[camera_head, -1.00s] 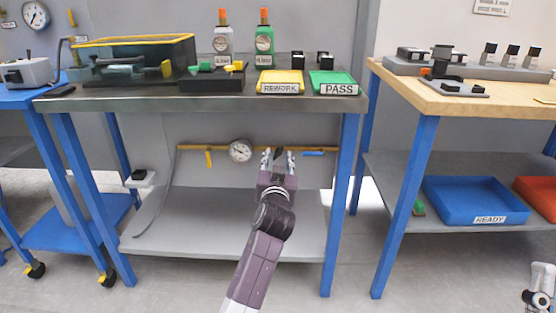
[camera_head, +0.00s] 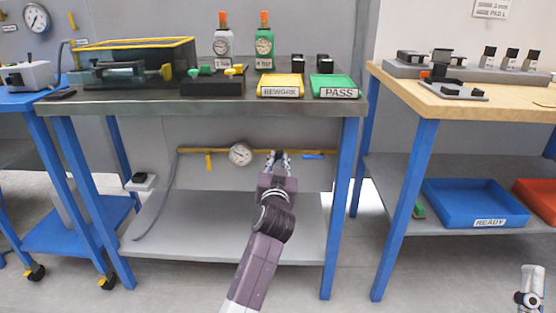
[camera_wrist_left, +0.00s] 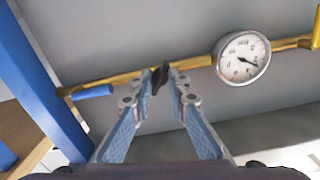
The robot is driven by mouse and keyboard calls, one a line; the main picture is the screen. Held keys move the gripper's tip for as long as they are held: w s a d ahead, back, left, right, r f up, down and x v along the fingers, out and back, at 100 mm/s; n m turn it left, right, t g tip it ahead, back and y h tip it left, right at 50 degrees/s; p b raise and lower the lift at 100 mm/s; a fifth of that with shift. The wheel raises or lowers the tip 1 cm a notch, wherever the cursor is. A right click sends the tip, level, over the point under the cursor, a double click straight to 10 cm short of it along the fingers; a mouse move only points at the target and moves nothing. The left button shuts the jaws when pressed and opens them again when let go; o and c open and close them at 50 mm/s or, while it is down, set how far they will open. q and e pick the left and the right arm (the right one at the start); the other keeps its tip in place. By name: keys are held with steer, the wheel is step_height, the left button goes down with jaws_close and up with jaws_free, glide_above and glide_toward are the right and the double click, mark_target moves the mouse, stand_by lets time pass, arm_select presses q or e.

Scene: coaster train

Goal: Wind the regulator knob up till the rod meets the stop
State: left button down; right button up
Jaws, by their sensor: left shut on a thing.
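My left gripper (camera_head: 278,157) reaches under the middle bench to a brass pipe (camera_head: 190,150). In the left wrist view its two fingers (camera_wrist_left: 158,82) are closed about a dark knob (camera_wrist_left: 161,76), tilted and in front of the pipe. A round white dial gauge (camera_head: 240,154) sits on the pipe beside it; it also shows in the left wrist view (camera_wrist_left: 242,57). On the bench, a dark cylinder assembly (camera_head: 120,74) with a yellow end piece (camera_head: 167,72) stands at a yellow-rimmed box. I cannot make out a rod touching a stop.
A blue lever (camera_head: 313,156) and a yellow tag (camera_head: 208,160) are on the pipe close by. The bench top (camera_head: 120,104) is above my arm, the lower shelf (camera_head: 200,235) below. Blue legs (camera_head: 343,210) stand to the right. A grey hose hangs left.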

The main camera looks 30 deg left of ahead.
arm_select(q)
steer(key=shift+m+p, duration=0.7)
steer(key=shift+p, duration=0.2)
arm_select(e)
steer(key=w+f+g+h, duration=0.1)
steer(key=w+f+g, duration=0.4)
steer(key=f, duration=0.4)
steer(key=shift+w+a+f+h, duration=0.15)
steer(key=shift+f+h, duration=0.05)
steer(key=shift+h, duration=0.2)
arm_select(q)
steer(key=c, duration=1.8)
jaws_free()
steer(key=shift+c, duration=0.2)
steer(key=v, duration=1.2)
